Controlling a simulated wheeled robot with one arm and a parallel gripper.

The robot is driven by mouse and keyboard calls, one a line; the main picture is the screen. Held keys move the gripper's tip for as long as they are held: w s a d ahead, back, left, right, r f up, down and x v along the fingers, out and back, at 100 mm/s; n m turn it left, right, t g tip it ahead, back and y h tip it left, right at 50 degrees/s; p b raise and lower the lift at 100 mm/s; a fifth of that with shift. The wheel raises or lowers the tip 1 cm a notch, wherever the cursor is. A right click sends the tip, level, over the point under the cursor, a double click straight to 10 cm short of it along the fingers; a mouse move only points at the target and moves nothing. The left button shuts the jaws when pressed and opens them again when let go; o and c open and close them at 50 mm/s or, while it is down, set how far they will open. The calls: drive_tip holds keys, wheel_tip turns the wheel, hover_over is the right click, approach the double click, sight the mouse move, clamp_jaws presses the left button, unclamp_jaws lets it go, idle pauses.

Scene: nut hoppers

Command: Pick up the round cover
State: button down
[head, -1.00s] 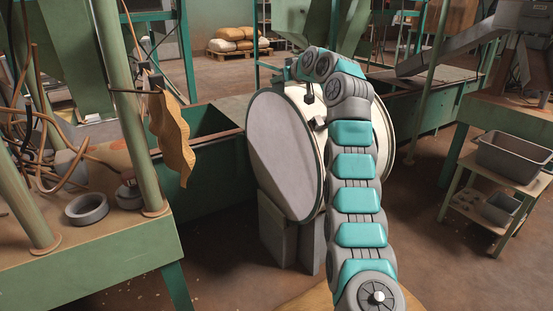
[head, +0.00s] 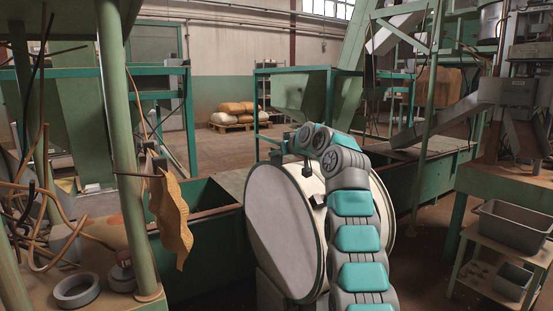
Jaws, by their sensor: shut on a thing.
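A cream rounded body shows behind the cover on both sides of my arm; I cannot tell whether the two touch.
A brown ragged sheet (head: 171,222) hangs beside a green post. A grey bin (head: 513,226) stands on a small rack at right. Green troughs run behind the cover. Open floor lies farther back.

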drive_tip(key=shift+r+p, duration=2.3)
drive_tip(key=shift+r, duration=0.5)
drive_tip(key=s+a+b, duration=0.5)
drive_tip(key=s+a, duration=0.6)
drive_tip(key=a, duration=0.5)
drive_tip(key=shift+a+f, duration=0.15)
